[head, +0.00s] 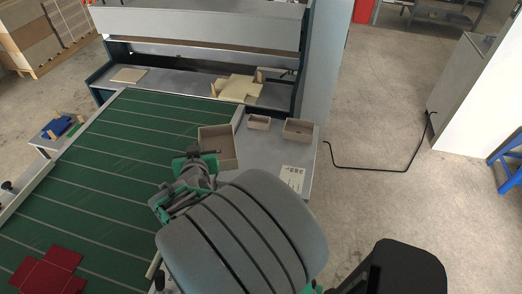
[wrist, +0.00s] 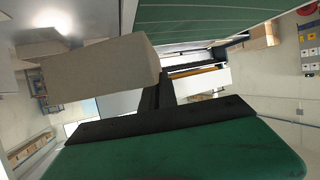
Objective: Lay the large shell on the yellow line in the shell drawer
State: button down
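The large shell (head: 222,146) is a grey-brown open box, the biggest of the boxes at the grey side table. My gripper (head: 194,153) is at its left wall in the head view. In the wrist view the shell (wrist: 100,70) is close and tilted, with a dark finger of my gripper (wrist: 157,92) against its right end. The gripper appears shut on the shell's wall; the far finger is hidden. I cannot make out the shell drawer or its yellow line in the head view. A yellow-orange strip (wrist: 198,71) shows behind the finger in the wrist view, but I cannot tell what it is.
Two smaller shells (head: 259,123) (head: 298,131) and a printed card (head: 292,178) are on the grey side table (head: 262,153). The green belt (head: 110,165) carries a red blank (head: 47,272). Cream blanks (head: 237,89) lie on the machine shelf. A black cable (head: 375,169) crosses the floor.

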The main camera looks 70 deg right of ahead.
jog(key=s+d+m+g+h, duration=0.1)
jog(key=s+d+m+g, duration=0.15)
jog(key=s, duration=0.45)
jog(key=s+d+m+g+h, duration=0.1)
jog(key=s+d+m+g, duration=0.2)
jog(key=s, duration=0.4)
jog(key=b, duration=0.9)
send_over(248, 155)
jog(key=a, duration=0.1)
jog(key=shift+n, duration=0.35)
jog(key=f, duration=0.6)
jog(key=s+f, duration=0.1)
jog(key=f, duration=0.2)
jog(key=shift+f, duration=0.4)
jog(key=shift+w+d+f, duration=0.2)
jog(key=shift+d, duration=0.05)
jog(key=f, duration=0.1)
jog(key=f+b, duration=0.2)
jog(key=f, duration=0.1)
jog(key=shift+w+d, duration=0.3)
jog(key=shift+d, duration=0.05)
jog(key=shift+r, duration=0.2)
jog(key=c, duration=2.1)
grip_release()
jog(key=shift+f, duration=0.25)
jog(key=o, duration=0.5)
jog(key=shift+r, duration=0.1)
jog(key=shift+c, duration=0.2)
